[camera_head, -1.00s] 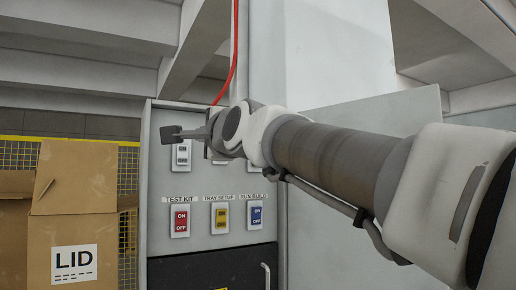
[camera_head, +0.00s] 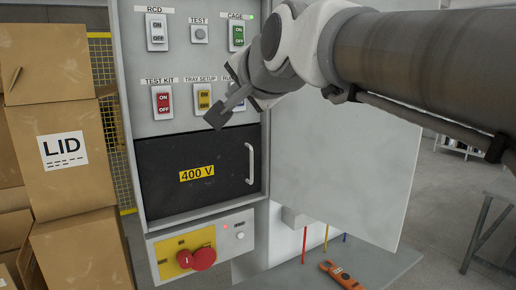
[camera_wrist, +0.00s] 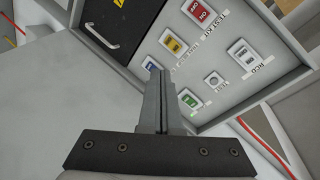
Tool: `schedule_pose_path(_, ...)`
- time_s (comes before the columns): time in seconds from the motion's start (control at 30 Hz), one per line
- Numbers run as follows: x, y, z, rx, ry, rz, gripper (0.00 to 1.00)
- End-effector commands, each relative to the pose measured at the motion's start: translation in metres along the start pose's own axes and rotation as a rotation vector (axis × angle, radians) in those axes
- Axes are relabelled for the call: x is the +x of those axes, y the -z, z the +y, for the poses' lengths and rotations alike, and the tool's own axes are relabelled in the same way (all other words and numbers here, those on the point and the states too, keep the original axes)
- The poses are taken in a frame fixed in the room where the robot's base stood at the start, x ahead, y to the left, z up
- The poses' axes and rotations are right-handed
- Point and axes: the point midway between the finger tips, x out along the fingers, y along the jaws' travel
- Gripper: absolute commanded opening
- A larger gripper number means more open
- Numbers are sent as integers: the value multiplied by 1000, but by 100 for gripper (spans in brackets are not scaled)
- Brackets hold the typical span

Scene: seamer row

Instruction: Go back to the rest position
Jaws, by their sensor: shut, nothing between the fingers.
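My gripper (camera_head: 222,112) is shut and empty. In the head view it hangs in front of the grey electrical cabinet (camera_head: 135,100), over its lower switch row, with my arm reaching in from the upper right. In the wrist view the closed fingers (camera_wrist: 162,100) point towards the switch panel. I cannot tell whether they touch anything. The red TEST KIT switch (camera_head: 162,102) and yellow TRAY SETUP switch (camera_head: 204,96) show clearly. The blue switch beside them is mostly hidden behind my gripper in the head view, but part of it shows in the wrist view (camera_wrist: 151,65).
A black 400 V door (camera_head: 160,180) with a handle is below the switches. Red knobs (camera_head: 203,259) stick out underneath. An open grey door panel (camera_head: 350,170) stands right of the cabinet. Stacked cardboard boxes (camera_head: 60,110) stand left. An orange tool (camera_head: 343,276) lies on a grey surface.

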Motion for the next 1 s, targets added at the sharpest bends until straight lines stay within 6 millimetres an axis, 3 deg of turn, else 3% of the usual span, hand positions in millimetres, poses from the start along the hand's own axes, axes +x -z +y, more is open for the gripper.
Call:
schedule_pose_path(0.03, -11, -5, 38, -78, -82, -12, 0)
schedule_pose_path(0.1, -26, -14, 89, -194, -193, -48, 0)
schedule_pose_path(0.3, -82, -52, 226, -467, -462, -226, 0)
schedule_pose_path(0.4, -111, -75, 280, -566, -553, -338, 0)
schedule_pose_path(0.5, -135, -95, 320, -635, -610, -437, 0)
schedule_pose_path(0.6, -150, -110, 343, -677, -639, -505, 0)
schedule_pose_path(0.7, -158, -117, 354, -697, -651, -540, 0)
schedule_pose_path(1.0, -158, -118, 356, -701, -652, -547, 0)
